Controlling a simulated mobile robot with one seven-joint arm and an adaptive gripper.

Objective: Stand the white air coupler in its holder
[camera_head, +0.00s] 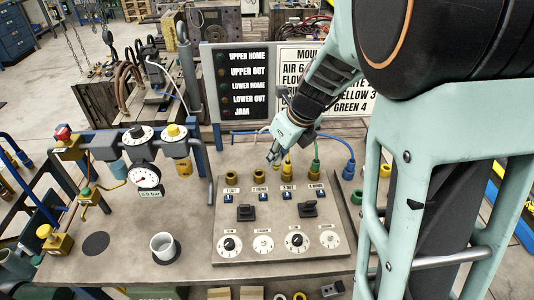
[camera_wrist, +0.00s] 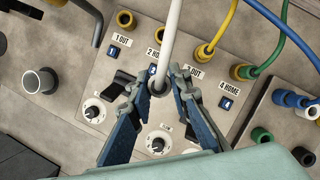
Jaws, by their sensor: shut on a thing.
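My gripper (camera_head: 274,157) is over the back of the valve panel (camera_head: 228,212), near ports 2 and 3. In the wrist view its fingers (camera_wrist: 159,86) are closed around the dark end of the white air coupler, and its white hose (camera_wrist: 173,30) runs up out of the picture. The coupler's lower part is hidden by the fingers. A holder block (camera_wrist: 262,113) stands at the right in the wrist view, with green and blue round pieces on it.
A yellow hose (camera_head: 288,155) and a green hose (camera_head: 316,150) end at panel ports; a blue hose (camera_head: 345,145) ends at the holder block. Port 1 (camera_head: 231,176) is empty. A pale cup (camera_head: 162,245) and pressure gauge (camera_head: 145,177) stand left. The sign boards (camera_head: 240,85) rise behind.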

